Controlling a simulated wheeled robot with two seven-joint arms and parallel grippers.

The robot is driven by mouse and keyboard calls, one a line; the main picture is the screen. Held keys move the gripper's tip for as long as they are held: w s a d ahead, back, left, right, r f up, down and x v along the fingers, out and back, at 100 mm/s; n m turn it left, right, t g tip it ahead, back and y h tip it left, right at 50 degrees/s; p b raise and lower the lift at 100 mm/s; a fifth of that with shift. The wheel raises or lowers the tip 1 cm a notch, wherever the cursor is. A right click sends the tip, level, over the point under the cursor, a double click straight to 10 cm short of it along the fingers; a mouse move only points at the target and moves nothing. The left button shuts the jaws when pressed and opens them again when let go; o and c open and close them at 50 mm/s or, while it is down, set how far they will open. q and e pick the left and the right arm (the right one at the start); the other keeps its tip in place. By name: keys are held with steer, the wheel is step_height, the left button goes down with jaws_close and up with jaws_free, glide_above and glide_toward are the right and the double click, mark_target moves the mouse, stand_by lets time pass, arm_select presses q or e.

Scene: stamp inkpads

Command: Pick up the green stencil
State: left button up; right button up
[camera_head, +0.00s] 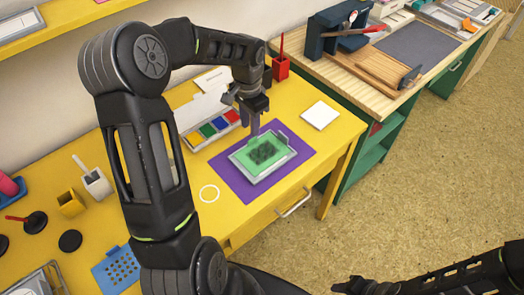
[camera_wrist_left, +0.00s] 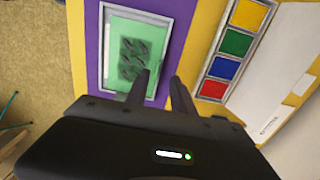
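The green stencil (camera_head: 262,152) lies flat in a pale grey frame or tray (camera_head: 243,172) on a purple mat (camera_head: 230,183). It has a dark leaf-like pattern in its middle. It also shows in the left wrist view (camera_wrist_left: 122,80), partly hidden at the bottom by my gripper. My left gripper (camera_head: 254,126) points down above the far edge of the frame. In the left wrist view its two fingers (camera_wrist_left: 160,82) are apart with nothing between them; the gap to the stencil is hard to judge. Part of my right arm (camera_head: 430,280) shows at the bottom right; its fingers are unclear.
An inkpad set (camera_head: 212,129) with yellow, green, blue and red pads lies behind the mat. A blue perforated piece (camera_head: 117,270) lies near the front. A red pot (camera_head: 281,67) stands behind.

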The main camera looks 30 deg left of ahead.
mark_target(263, 151)
arm_select(q)
steer(key=f, duration=0.2)
steer(key=f+p, duration=0.1)
steer(key=f, duration=0.2)
steer(key=shift+w+d+f, duration=0.1)
steer(key=shift+d, duration=0.1)
steer(key=shift+c, duration=0.2)
stand_by(0.4)
jaws_close()
stand_by(0.5)
